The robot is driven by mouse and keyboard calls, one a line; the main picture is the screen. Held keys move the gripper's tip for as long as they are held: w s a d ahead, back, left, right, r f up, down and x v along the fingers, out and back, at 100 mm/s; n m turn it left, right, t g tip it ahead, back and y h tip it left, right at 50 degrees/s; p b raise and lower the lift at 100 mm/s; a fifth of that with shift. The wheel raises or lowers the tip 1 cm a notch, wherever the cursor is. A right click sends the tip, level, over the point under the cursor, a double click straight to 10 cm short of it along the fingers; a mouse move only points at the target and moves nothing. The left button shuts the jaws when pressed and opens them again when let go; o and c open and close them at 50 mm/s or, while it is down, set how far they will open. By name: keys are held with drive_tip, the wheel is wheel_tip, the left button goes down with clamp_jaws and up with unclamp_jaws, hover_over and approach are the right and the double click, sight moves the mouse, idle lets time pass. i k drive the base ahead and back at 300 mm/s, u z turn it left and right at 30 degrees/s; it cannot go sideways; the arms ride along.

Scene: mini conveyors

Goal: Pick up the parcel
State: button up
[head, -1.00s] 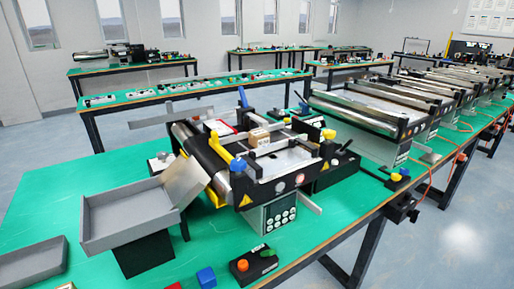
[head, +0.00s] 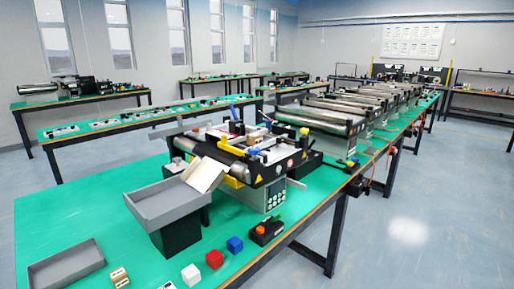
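A small light-brown box that looks like the parcel (head: 253,138) sits on top of the nearest mini conveyor (head: 222,165), near its middle. Another small tan box with dark markings (head: 119,277) lies on the green table at the bottom left, beside the low grey tray. I cannot tell for sure which one is the parcel. My gripper and arm are not in view.
A raised grey tray (head: 135,206) stands by the conveyor's chute. A flat grey tray (head: 65,268), a white cube (head: 191,275), a red cube (head: 215,259), a blue cube (head: 235,244) and a black button box (head: 267,232) are on the green table (head: 60,217). Floor at right is clear.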

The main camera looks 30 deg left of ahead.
sight(254, 139)
drive_tip(key=u, duration=0.45)
drive_tip(key=k, duration=0.1)
drive_tip(key=u, duration=1)
drive_tip(key=i, duration=1.2)
drive_tip(key=z, duration=0.15)
